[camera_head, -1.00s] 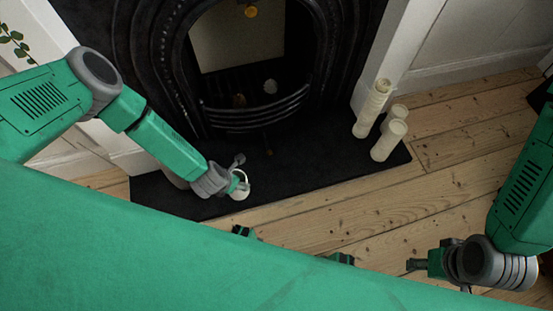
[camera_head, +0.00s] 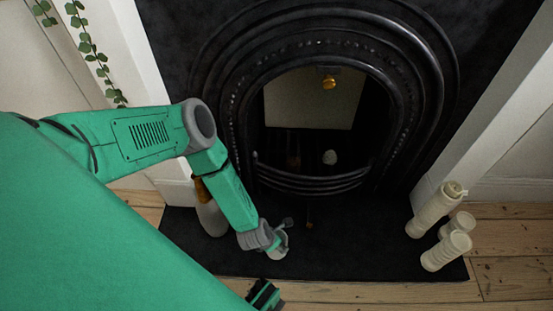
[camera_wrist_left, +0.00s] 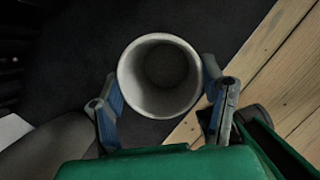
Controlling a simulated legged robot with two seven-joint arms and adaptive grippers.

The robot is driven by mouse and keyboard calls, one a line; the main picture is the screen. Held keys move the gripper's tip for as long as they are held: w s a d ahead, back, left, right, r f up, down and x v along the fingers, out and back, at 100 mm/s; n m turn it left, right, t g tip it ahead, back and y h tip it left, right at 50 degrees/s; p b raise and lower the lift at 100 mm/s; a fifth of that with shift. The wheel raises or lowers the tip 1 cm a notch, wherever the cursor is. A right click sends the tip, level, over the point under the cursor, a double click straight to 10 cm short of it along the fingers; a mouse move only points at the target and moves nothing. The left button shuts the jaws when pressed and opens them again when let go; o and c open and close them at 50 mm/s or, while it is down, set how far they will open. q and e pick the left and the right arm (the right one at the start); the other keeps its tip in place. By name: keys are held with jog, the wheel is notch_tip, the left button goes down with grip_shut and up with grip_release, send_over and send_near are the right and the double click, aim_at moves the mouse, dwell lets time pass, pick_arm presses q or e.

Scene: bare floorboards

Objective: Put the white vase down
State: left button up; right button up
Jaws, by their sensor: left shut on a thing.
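The white vase (camera_wrist_left: 160,98) is in the middle of the left wrist view, its round open mouth facing the camera. My left gripper (camera_wrist_left: 160,85) has one finger on each side of it and is shut on it. In the head view, the vase (camera_head: 277,252) shows small at the end of my left arm, partly hidden by the gripper (camera_head: 280,238), over the front of the black hearth. I cannot tell whether its base touches the hearth.
The black hearth (camera_head: 350,257) lies before a fireplace (camera_head: 322,181) with a curved grate. A grey bottle-shaped vase (camera_head: 209,215) stands close to my left arm. Several cream pillar-like objects (camera_head: 436,209) stand at the hearth's right end. The hearth between is mostly clear.

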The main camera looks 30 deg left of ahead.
pick_arm(q)
notch_tip(320, 180, down, 3)
jog(key=shift+r+b, duration=0.1)
jog(key=shift+b, duration=0.5)
jog(key=shift+c, duration=0.6)
jog(key=o, duration=1.6)
jog(key=shift+c, duration=0.2)
jog(key=shift+r, duration=0.1)
jog(key=d+p+v, duration=0.1)
jog(key=p+v, duration=0.5)
jog(key=v, duration=0.6)
jog(key=s+d+r+m+g+h, duration=0.2)
jog(key=s+d+r+m, duration=0.35)
jog(key=r+m, duration=0.6)
jog(key=s+a+r+m+g+y, duration=0.1)
jog(key=s+a+r+m, duration=0.2)
jog(key=m, duration=0.8)
jog(key=s+a+r+m+g+y, duration=0.1)
jog(key=s+a+r+m, duration=0.2)
jog(key=a+r+m, duration=0.4)
jog(key=m, duration=0.4)
jog(key=shift+a+r+y, duration=0.3)
jog(key=shift+y, duration=0.1)
